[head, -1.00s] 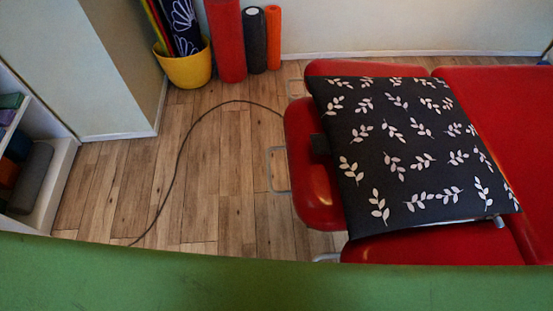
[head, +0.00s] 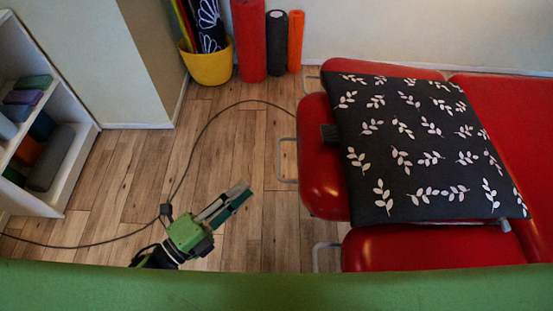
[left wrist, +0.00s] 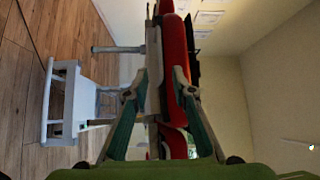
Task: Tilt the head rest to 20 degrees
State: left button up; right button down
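The head rest (head: 320,180) is the red padded left end of the treatment table in the head view. A black cushion (head: 420,150) with white leaf sprigs lies over it and hides much of it. A small grey knob (head: 505,225) shows by the cushion's near right corner. My left gripper (head: 243,194) is over the floor to the left of the head rest, apart from it, pointing towards it. In the left wrist view the fingers (left wrist: 160,85) are spread and empty, with the red pad (left wrist: 172,50) edge-on beyond them. My right gripper is not in view.
Metal loops (head: 283,160) stick out at the table's left end. A cable (head: 195,150) runs over the floor. A shelf (head: 75,165) stands at left; a yellow bucket (head: 208,65) and rollers (head: 250,45) stand at the back. Floor between shelf and table is mostly free.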

aim_at(279, 158)
pick_arm(q)
jog(key=p+x, duration=0.1)
jog(key=x, duration=1.2)
jog(key=shift+a+p, duration=0.1)
jog(key=shift+p, duration=0.3)
jog(key=shift+c, duration=0.5)
grip_shut()
